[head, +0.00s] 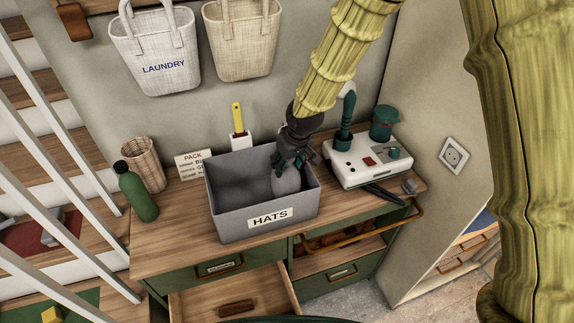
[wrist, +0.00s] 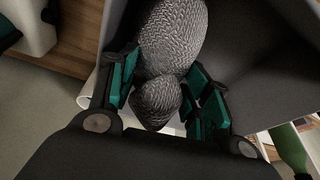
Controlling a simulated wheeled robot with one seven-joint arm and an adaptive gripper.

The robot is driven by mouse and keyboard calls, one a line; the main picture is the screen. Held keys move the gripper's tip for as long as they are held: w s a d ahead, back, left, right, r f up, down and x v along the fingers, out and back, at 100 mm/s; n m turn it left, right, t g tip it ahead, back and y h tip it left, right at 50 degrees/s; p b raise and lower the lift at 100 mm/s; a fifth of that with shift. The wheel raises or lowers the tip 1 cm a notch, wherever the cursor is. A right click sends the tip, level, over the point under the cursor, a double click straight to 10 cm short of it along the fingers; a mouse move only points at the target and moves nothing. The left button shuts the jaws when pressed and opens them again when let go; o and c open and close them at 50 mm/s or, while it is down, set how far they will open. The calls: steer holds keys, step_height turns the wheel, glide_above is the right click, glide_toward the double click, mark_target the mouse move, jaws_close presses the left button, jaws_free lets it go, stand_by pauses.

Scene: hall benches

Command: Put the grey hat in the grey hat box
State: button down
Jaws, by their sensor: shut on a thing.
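The grey hat box (head: 237,221) is an open grey bin with a HATS label, standing on the wooden bench top. My gripper (head: 291,160) reaches down into its right end from above. It is shut on the grey hat (head: 287,182), a knitted grey thing hanging below the fingers, within the box walls. In the wrist view the teal fingers of my gripper (wrist: 163,92) pinch the hat (wrist: 172,38) at a narrow waist, with knit bulging on both sides. Whether the hat touches the box floor cannot be told. The rest of the box interior looks empty.
A green bottle (head: 138,192) and a wicker basket (head: 143,160) stand left of the box. A white device (head: 365,160) with a teal handset stands close on the right. An open drawer (head: 267,290) juts out below. Fabric bags (head: 155,55) hang behind.

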steer(key=shift+x, duration=0.85)
steer(key=shift+s+d, duration=0.1)
steer(key=shift+s, duration=0.15)
steer(key=c, duration=0.8)
jaws_free()
steer(key=shift+w+f, duration=0.15)
steer(key=shift+b+v, duration=1.55)
steer(key=shift+v, duration=4.55)
